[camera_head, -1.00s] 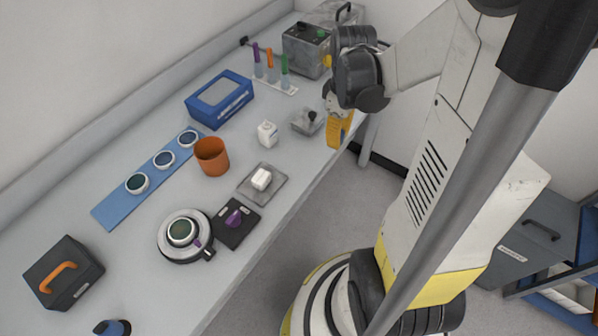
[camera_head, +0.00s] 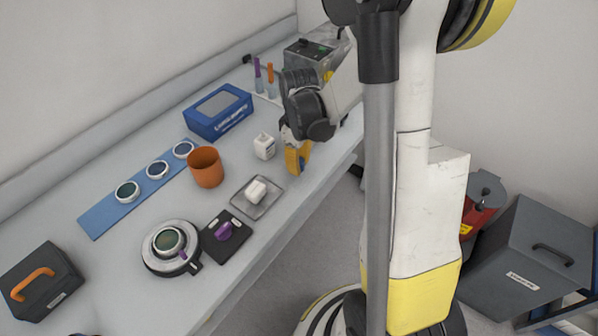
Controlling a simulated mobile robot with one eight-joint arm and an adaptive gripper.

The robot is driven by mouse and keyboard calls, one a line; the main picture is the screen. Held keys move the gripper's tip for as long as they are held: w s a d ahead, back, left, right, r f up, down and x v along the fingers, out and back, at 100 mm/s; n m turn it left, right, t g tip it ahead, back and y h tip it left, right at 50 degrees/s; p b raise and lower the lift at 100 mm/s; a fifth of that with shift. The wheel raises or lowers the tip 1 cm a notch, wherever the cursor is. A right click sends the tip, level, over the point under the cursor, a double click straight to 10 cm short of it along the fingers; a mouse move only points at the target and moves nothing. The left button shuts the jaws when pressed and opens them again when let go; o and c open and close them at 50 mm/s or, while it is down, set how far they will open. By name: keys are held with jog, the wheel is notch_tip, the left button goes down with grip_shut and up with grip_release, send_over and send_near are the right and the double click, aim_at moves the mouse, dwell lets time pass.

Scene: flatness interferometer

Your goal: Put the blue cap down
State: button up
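My gripper (camera_head: 297,157), with yellow-orange fingers, hangs low over the right front part of the bench, near its edge. A small dark blue piece, the blue cap (camera_head: 303,163), shows at the fingers. It is mostly hidden by them, and the fingers look shut on it. I cannot tell whether it touches the bench. The white bottle (camera_head: 264,146) stands just left of my gripper, upright, and its top looks white.
A grey tray with a white block (camera_head: 256,190) lies in front of my gripper. An orange cup (camera_head: 205,167), a blue box (camera_head: 218,111) and a tube rack stand further left and back. A round stage (camera_head: 170,246) and black pad (camera_head: 226,236) lie nearer. Bare bench lies along the front edge.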

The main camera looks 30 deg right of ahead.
jog(key=shift+f, duration=1.1)
jog(key=shift+b, duration=0.35)
jog(key=shift+f, duration=0.25)
jog(key=o, duration=0.7)
jog(key=shift+r, duration=0.1)
jog(key=shift+r, duration=0.1)
